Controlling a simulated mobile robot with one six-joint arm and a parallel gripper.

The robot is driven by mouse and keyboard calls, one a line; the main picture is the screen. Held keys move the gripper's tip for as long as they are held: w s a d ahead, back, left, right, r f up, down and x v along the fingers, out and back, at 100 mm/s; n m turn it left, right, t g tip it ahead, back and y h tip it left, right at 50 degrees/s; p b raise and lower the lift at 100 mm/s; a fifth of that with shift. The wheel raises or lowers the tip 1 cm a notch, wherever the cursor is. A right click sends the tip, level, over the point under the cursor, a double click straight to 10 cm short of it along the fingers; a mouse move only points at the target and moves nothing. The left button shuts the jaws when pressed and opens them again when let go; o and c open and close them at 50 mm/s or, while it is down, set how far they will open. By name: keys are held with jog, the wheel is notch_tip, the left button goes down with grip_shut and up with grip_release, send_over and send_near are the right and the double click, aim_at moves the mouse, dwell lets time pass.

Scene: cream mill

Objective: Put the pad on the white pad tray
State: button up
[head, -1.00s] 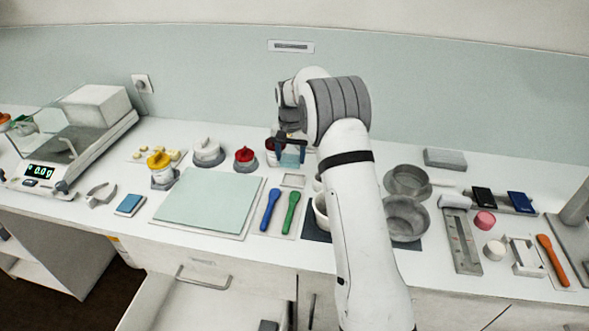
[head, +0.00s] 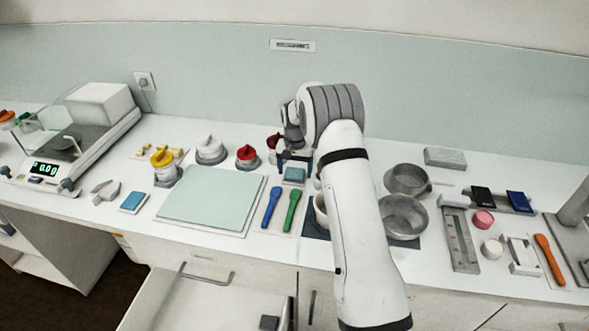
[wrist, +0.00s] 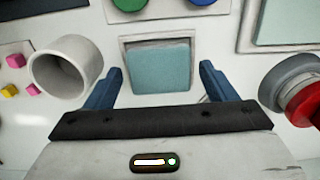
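The teal pad (head: 294,174) lies in the small white pad tray (head: 289,185), beside the blue and green spoons. In the wrist view the pad (wrist: 160,68) sits inside the tray, whose raised rim (wrist: 156,38) shows along the far side. My gripper (head: 294,160) is just above and behind the pad. In the wrist view its blue fingers (wrist: 157,76) stand apart, one on each side of the pad, with gaps between. It is open and empty. The pad's near edge lies close to the gripper body.
A white cup (wrist: 66,68) is close to the left finger, and a red-knobbed grey weight (wrist: 300,95) is close to the right. The blue spoon (head: 270,207) and green spoon (head: 292,210) lie in front. A large teal mat (head: 212,197) is left. Grey pans (head: 404,217) stand right.

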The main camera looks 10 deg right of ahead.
aim_at(295, 172)
jog(key=shift+r, duration=0.1)
notch_tip(295, 172, up, 12)
jog(key=b, duration=0.2)
jog(key=s+r+n+t, duration=0.1)
jog(key=s+r, duration=0.8)
jog(key=s+r+n+t, duration=0.1)
jog(key=s+r, duration=0.1)
jog(key=s, duration=0.8)
jog(key=s+r+n+t, duration=0.1)
jog(key=s+r, duration=0.1)
jog(key=s, duration=0.9)
jog(key=s+f+n, duration=0.1)
jog(key=s+f, duration=0.2)
jog(key=s, duration=0.8)
jog(key=shift+s+a+f+n, duration=0.2)
jog(key=shift+s+f+n, duration=0.1)
jog(key=shift+s+f, duration=0.1)
jog(key=shift+c, duration=0.6)
